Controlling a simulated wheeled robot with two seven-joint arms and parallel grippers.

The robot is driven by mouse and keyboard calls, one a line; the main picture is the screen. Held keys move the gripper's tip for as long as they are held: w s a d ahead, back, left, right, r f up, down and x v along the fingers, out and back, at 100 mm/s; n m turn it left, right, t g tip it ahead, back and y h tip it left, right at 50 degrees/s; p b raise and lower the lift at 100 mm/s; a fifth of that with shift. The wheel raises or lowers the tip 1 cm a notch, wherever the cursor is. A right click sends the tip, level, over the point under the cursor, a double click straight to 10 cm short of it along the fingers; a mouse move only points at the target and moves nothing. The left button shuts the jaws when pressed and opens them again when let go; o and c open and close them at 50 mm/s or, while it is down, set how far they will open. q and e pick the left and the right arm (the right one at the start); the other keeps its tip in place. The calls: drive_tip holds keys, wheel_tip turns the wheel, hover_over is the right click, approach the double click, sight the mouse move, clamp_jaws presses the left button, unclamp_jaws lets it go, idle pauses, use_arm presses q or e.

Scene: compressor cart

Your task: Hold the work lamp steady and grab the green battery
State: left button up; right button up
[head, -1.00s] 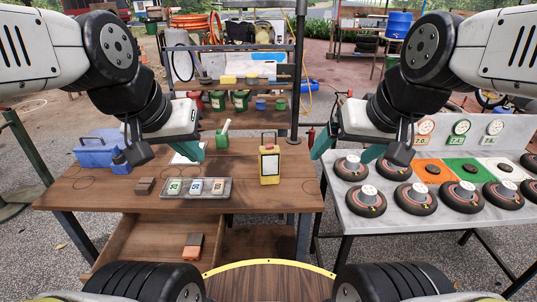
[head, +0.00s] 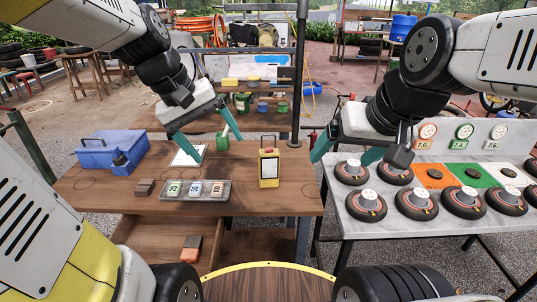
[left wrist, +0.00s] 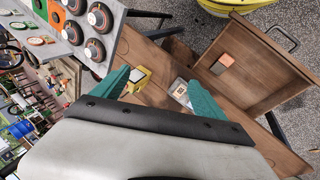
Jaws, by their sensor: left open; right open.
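The yellow work lamp (head: 269,168) stands upright on the wooden table, its handle on top and a pale panel in front. It also shows in the left wrist view (left wrist: 139,77). The green-marked battery (head: 173,189) lies at the left end of a grey tray (head: 224,194), beside a blue-marked (head: 195,189) and an orange-marked one (head: 217,188). My left gripper (head: 208,146) is open and empty above the table, behind the tray and left of the lamp. My right gripper (head: 345,156) is open and empty, right of the lamp. Left fingers partly hide the tray in the left wrist view.
An open drawer (head: 150,238) juts out below. The grey table (head: 400,225) at right holds several round gauges or wheels. A dark post (head: 298,80) rises behind the lamp.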

use_arm(q)
drive_tip(key=w+d+f+n+g+h, duration=0.1)
drive_tip(key=w+f+n+g+h, duration=0.15)
drive_tip(key=w+f, duration=0.35)
drive_tip(key=w+d+f+n+g+h, duration=0.1)
drive_tip(key=w+f+n+h, duration=0.2)
drive_tip(key=w, duration=0.5)
drive_tip(key=n+h, duration=0.5)
drive_tip(key=n, duration=0.4)
approach(265, 174)
drive_tip(key=shift+t, duration=0.35)
drive_tip(key=w+f, duration=0.3)
drive_tip(key=shift+w, duration=0.2)
drive_tip(key=shift+d+f, duration=0.3)
drive_tip(key=shift+d, duration=0.05)
drive_tip(key=x, duration=0.9)
drive_tip(key=shift+d+r, duration=0.1)
drive_tip(key=c, duration=0.8)
